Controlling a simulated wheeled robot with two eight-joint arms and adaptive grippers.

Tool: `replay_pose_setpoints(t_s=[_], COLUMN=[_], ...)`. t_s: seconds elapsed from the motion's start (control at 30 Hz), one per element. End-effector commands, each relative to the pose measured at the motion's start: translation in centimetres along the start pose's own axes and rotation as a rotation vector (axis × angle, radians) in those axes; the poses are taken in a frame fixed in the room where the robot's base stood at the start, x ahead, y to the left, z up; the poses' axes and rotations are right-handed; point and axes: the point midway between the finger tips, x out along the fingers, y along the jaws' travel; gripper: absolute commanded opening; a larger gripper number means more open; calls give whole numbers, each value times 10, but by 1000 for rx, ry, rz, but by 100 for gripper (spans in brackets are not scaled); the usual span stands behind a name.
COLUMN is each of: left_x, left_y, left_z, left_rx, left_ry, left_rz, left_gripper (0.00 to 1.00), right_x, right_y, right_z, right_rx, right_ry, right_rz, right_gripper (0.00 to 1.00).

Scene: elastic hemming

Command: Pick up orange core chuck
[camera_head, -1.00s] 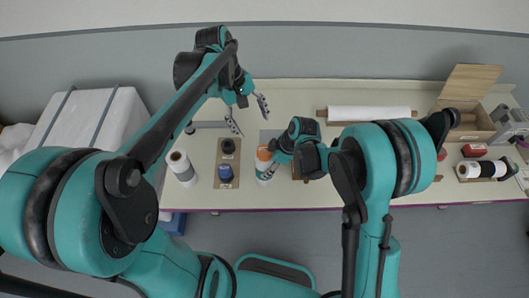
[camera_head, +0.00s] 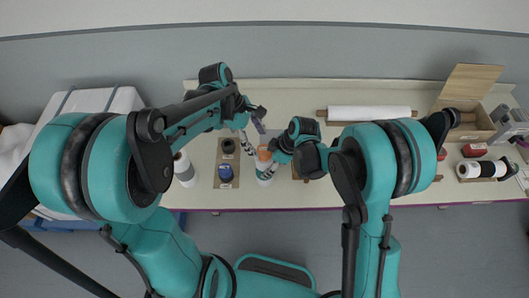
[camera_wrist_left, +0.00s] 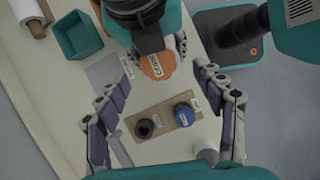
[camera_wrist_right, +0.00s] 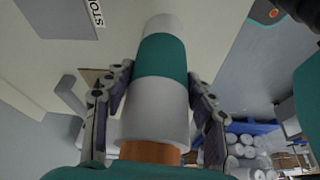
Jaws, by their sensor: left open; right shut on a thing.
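The orange core chuck (camera_head: 264,152) is the orange cap on the end of an upright white-and-teal roll. In the left wrist view the cap (camera_wrist_left: 157,66) faces me with a "CORE" label. My right gripper (camera_wrist_right: 160,75) is shut around the roll's body (camera_wrist_right: 160,100); orange also shows at the roll's near end (camera_wrist_right: 150,152). My left gripper (camera_head: 253,138) is open above and beside the chuck. In the left wrist view its fingertips (camera_wrist_left: 163,75) stand apart on either side of the cap, with no contact visible.
A brown board (camera_head: 227,148) with a black spool and a blue spool (camera_head: 225,172) lies left of the roll. A white roll (camera_head: 184,172) stands further left. A teal bin (camera_wrist_left: 78,36) is nearby. A long white roll (camera_head: 370,113) lies at the back.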

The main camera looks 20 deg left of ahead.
Motion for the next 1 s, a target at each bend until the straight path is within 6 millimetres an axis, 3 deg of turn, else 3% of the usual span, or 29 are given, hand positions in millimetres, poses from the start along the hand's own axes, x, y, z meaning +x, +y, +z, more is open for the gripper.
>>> replay_pose_setpoints(t_s=[0.3,0.6,0.8,1.0], left_x=[44,49,49,49], left_y=[3,3,3,3], left_z=[-3,-4,-4,-4], left_rx=[2,0,1,1], left_ry=[0,0,0,1], left_rz=[0,0,0,1], left_gripper=[68,68,15,14], right_x=[0,0,0,0], right_y=[0,0,0,0], right_z=[0,0,0,0], right_rx=[0,0,0,0], right_ry=[1,1,1,1], right_rz=[0,0,0,-1], right_gripper=[6,6,6,6])
